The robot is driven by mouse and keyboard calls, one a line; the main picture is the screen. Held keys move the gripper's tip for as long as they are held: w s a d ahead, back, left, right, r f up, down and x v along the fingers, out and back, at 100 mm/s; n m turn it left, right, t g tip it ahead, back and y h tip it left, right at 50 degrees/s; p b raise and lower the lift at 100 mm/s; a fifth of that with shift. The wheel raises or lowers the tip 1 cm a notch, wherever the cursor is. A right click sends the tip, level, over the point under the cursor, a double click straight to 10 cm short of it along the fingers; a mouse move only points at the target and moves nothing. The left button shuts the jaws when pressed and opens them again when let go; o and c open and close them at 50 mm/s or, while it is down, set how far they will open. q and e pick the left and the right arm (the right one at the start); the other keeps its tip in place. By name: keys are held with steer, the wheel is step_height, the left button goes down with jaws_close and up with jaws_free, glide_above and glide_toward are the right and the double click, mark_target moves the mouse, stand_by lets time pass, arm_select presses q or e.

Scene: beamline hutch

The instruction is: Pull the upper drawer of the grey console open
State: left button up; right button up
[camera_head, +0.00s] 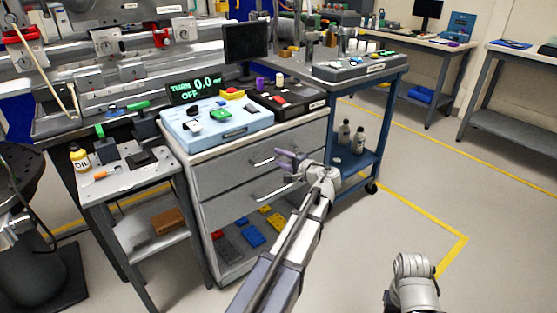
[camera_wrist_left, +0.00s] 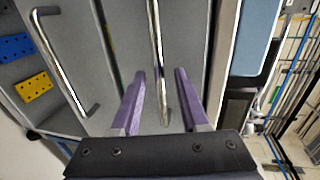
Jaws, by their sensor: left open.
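The grey console (camera_head: 192,183) stands in the middle of the head view, with two drawers. The upper drawer (camera_head: 225,162) looks shut, its front about flush. Its bar handle (camera_head: 262,161) is partly behind my left gripper (camera_head: 284,160). The lower drawer (camera_head: 225,204) has a similar handle (camera_head: 270,193). In the left wrist view the fingers of my left gripper (camera_wrist_left: 160,75) are open, one on each side of the upper handle (camera_wrist_left: 157,50). The bar is apart from both fingers there. The lower handle (camera_wrist_left: 58,58) is left of them. My right gripper is out of view; only my right arm shows.
A blue cart (camera_head: 372,125) with bottles stands right of the console. A small side table (camera_head: 135,175) with an oil bottle stands left. A blue panel (camera_head: 215,125) lies on the console top. Colored blocks (camera_head: 252,236) lie on its bottom shelf. The right-hand floor is clear.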

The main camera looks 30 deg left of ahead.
arm_select(q)
steer(key=shift+x, duration=0.8)
jaws_close()
stand_by(1.0)
